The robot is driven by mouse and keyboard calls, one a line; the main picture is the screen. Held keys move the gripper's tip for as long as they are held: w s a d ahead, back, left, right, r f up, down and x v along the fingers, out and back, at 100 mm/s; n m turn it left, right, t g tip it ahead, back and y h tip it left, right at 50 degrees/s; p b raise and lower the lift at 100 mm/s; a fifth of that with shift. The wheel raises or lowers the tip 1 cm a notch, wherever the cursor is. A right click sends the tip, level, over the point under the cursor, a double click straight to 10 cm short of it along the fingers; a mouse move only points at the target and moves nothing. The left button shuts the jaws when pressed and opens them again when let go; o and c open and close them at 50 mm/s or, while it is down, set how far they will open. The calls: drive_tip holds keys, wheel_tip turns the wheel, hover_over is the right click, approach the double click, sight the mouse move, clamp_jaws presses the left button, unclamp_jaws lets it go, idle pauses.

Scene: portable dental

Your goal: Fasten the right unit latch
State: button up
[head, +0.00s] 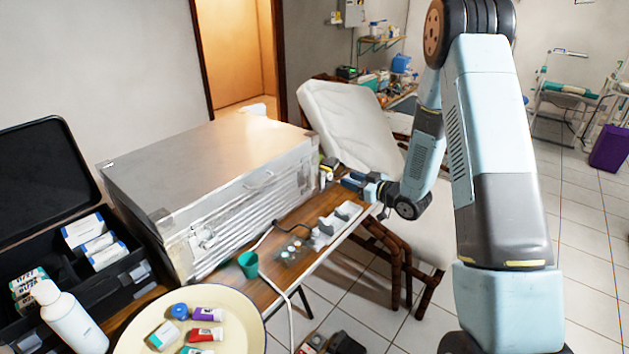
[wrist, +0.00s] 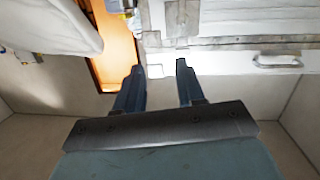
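The unit is a large silver metal case (head: 215,165) on the wooden table, its lid down in the head view. A carrying handle (head: 260,181) is on its front; the handle also shows in the wrist view (wrist: 278,62). My gripper (head: 345,180) is just off the case's right front end. In the wrist view my gripper (wrist: 159,66) has two dark fingers apart with nothing held between them. A small pale plate (wrist: 155,72), possibly the right latch, shows between the fingertips at the case edge. I cannot tell whether it is fastened or touched.
A white tray (head: 325,235) and a green cup (head: 248,264) are on the table before the case. A cream round tray (head: 235,325) with small tubes, a white bottle (head: 70,318) and an open black box (head: 130,275) are at left. A reclined chair (head: 350,125) stands behind.

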wheel_tip(320, 180, down, 4)
drive_tip(key=s+a+y, duration=0.1)
drive_tip(key=s+y, duration=0.1)
drive_tip(key=y, duration=0.1)
approach(310, 177)
drive_tip(key=shift+g, duration=0.3)
drive_tip(key=x, duration=0.8)
drive_tip(key=shift+w+r, duration=0.1)
drive_tip(key=shift+w, duration=0.1)
clamp_jaws()
drive_tip(key=shift+d, duration=0.1)
